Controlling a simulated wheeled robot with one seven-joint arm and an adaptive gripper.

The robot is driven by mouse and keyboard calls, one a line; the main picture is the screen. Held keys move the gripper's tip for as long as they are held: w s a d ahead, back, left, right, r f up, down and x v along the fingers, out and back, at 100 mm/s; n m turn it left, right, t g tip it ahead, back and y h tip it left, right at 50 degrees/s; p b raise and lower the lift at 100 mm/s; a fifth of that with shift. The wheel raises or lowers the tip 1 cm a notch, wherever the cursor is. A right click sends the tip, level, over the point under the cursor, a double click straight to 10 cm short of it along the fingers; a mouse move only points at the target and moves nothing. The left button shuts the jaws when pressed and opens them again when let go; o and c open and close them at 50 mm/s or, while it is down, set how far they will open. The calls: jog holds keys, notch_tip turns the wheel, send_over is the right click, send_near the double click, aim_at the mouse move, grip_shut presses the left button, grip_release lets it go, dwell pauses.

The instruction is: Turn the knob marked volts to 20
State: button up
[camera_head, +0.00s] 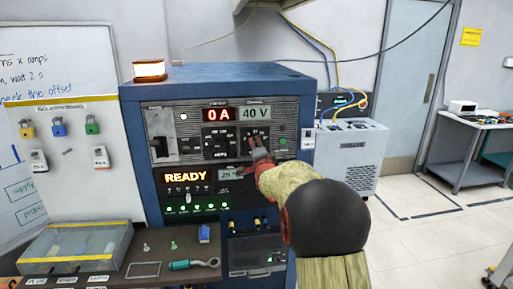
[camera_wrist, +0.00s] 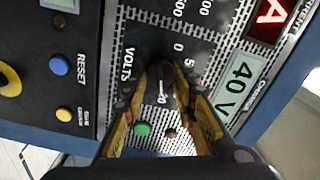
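The volts knob (camera_wrist: 163,82) is a dark knob on the panel, seen in the wrist view beside the printed word VOLTS. Numbers are printed around it, and a 20 shows close to it. My gripper (camera_wrist: 160,92) has its two fingers on either side of the knob. The frames do not show clearly whether the fingers press on it.
The blue cabinet (camera_head: 225,72) also carries a red 0 A display (camera_head: 218,115) and a READY display (camera_head: 186,177). A green button (camera_wrist: 142,129) lies close to my fingers. A bench (camera_head: 115,279) with a clear box and a tool stands at lower left.

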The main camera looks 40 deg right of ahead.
jog(key=v, duration=1.2)
jog(key=shift+d, duration=0.1)
dwell(0.5)
